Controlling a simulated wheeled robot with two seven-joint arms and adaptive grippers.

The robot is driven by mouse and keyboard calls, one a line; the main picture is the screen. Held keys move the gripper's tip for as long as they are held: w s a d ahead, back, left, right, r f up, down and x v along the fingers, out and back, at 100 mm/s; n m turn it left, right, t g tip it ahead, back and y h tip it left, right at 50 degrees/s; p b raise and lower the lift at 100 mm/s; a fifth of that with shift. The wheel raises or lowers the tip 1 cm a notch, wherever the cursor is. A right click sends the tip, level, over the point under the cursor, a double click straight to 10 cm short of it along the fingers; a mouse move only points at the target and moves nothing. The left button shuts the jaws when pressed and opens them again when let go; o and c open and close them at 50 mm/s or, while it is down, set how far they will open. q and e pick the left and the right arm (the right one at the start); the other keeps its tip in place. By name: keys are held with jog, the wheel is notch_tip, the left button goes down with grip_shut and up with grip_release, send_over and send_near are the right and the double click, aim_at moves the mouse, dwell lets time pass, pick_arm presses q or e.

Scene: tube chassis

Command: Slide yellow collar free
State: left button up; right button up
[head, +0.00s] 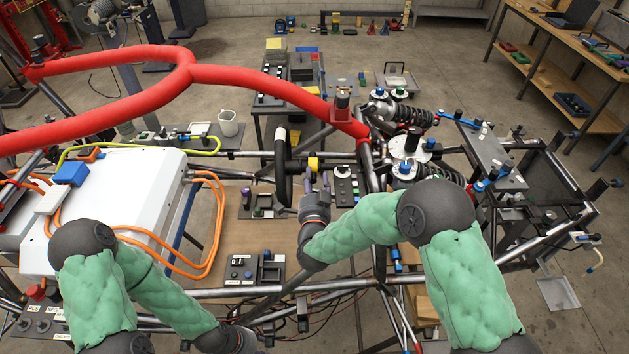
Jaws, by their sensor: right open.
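A small yellow collar (314,163) sits on a dark horizontal shaft just right of the black steering wheel (281,165), near the middle of the head view. My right gripper (318,183) is just below and in front of the collar, fingers pointing away from me. It is open, and nothing shows between its fingers. I cannot tell whether a fingertip touches the collar. My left gripper (266,340) is low in the picture by the front chassis tube, far from the collar. Its fingers are too small and dark to read.
A red padded tube (270,84) arches over the chassis behind the collar. A white box (120,205) with orange cables fills the left. A control box with a dial (345,185) stands right of my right gripper. A button panel (242,272) lies nearer. Shock absorbers (405,116) crowd the right.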

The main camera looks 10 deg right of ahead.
jog(key=v, duration=1.2)
dwell(0.4)
